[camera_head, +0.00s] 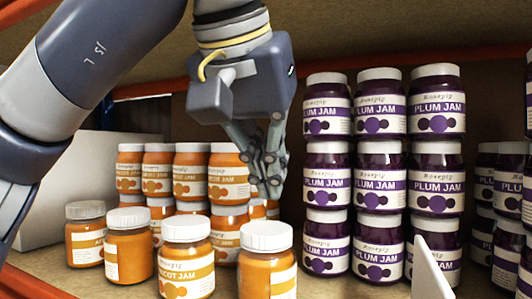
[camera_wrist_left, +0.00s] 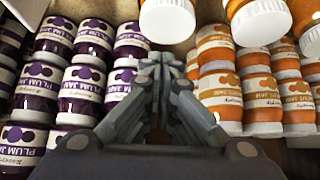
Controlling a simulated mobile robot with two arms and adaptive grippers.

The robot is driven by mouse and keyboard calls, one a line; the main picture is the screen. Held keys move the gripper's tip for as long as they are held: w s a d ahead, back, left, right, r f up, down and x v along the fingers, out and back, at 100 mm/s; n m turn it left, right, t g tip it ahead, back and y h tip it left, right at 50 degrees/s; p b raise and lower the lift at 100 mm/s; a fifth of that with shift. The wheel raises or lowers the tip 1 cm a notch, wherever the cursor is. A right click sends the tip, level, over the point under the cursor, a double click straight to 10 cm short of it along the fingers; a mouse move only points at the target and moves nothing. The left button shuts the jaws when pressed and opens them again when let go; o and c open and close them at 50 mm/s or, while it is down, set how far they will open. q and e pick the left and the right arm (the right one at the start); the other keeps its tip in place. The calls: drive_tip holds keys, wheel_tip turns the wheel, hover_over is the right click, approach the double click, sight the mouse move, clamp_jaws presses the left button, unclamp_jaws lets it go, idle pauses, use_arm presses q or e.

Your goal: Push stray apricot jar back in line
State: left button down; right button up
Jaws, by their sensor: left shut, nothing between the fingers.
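Orange apricot jars with white lids stand on the left of the shelf in the head view. Loose single ones stand in front, and the rightmost front jar (camera_head: 267,262) is nearest the plum jars. Another front jar (camera_head: 187,262) stands to its left. Behind them are stacked apricot jars (camera_head: 228,176). My left gripper (camera_head: 272,190) is shut and empty, pointing down above and behind the rightmost front jar, in front of the stack's right end. In the left wrist view its fingers (camera_wrist_left: 163,62) point at the gap between apricot and plum jars, with a white-lidded jar (camera_wrist_left: 167,22) just beyond.
Purple plum jam jars (camera_head: 380,205) are stacked three high right of the gripper. More plum jars stand at the far right (camera_head: 510,215). A white panel (camera_head: 430,270) rises at the lower right. A pale box (camera_head: 90,170) stands behind on the left. An orange shelf beam runs overhead.

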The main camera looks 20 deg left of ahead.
sight(274, 223)
use_arm(q)
drive_tip(key=x, duration=0.4)
drive_tip(key=shift+w+a+r+p, duration=0.15)
drive_tip(key=shift+w+r+p, duration=0.1)
drive_tip(key=shift+p, duration=0.05)
drive_tip(key=shift+s+f+p, duration=0.2)
drive_tip(key=shift+f+p, duration=0.2)
drive_tip(key=shift+f, duration=0.45)
drive_tip(key=shift+s, duration=0.2)
use_arm(e)
drive_tip(key=shift+w+a+r, duration=0.15)
drive_tip(key=shift+w+r, duration=0.25)
drive_tip(key=shift+w, duration=0.2)
drive_tip(key=shift+w+a+r, duration=0.1)
drive_tip(key=shift+w+r, duration=0.3)
drive_tip(key=shift+w, duration=0.15)
